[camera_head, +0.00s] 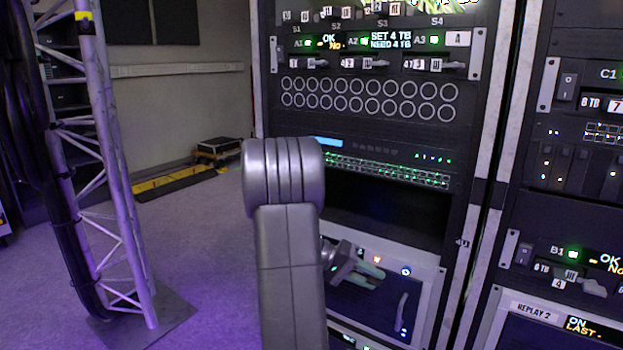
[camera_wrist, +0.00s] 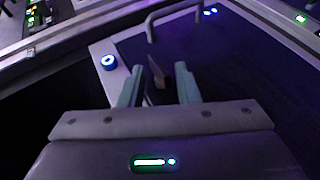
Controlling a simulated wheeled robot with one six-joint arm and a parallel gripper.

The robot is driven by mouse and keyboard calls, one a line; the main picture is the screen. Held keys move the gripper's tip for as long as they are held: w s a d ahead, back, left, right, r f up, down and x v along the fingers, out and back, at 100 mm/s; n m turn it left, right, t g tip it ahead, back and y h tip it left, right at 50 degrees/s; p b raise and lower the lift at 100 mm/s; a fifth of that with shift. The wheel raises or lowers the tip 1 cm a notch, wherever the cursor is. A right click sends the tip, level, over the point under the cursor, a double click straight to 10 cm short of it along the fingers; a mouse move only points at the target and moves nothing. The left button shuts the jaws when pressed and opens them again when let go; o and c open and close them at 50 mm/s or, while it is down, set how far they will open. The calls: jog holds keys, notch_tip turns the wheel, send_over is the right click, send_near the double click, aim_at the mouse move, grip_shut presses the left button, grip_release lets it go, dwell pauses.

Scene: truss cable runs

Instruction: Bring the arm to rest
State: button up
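My gripper (camera_head: 366,274) is in front of the lower unit of the middle rack, partly hidden behind my grey arm. In the wrist view my gripper (camera_wrist: 158,72) has its two pale green fingers apart, with a gap between them. A small brownish piece shows in that gap; I cannot tell what it is or whether it is touched. A bent metal handle (camera_wrist: 150,28) on the rack unit lies just beyond the fingertips. The same unit's handle shows in the head view (camera_head: 402,312), to the right of my gripper.
The middle rack (camera_head: 470,230) stands close in front, with switches, round ports and lit displays above. Another rack (camera_head: 570,210) stands at the right. A lattice truss (camera_head: 125,200) with black cables (camera_head: 68,225) stands at the left. Open carpet (camera_head: 205,240) lies between truss and rack.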

jog(key=t+y, duration=0.1)
jog(key=m+t+y+p, duration=0.1)
jog(key=y, duration=0.1)
jog(key=r+y, duration=0.1)
jog(key=y, duration=0.1)
jog(key=shift+s+d+m+t+p, duration=0.25)
jog(key=shift+d+m+t+p, duration=0.05)
jog(key=shift+d+t+p, duration=0.1)
jog(key=t+y+p, duration=0.1)
jog(key=y, duration=0.1)
jog(key=m+t+y+p, duration=0.1)
jog(key=y+p, duration=0.1)
jog(key=shift+s+d+r, duration=0.15)
jog(key=shift+d+r, duration=0.05)
jog(key=shift+f+t+y+p, duration=0.2)
jog(key=shift+t+y+p, duration=0.3)
jog(key=shift+y+p, duration=0.1)
jog(key=shift+s, duration=0.15)
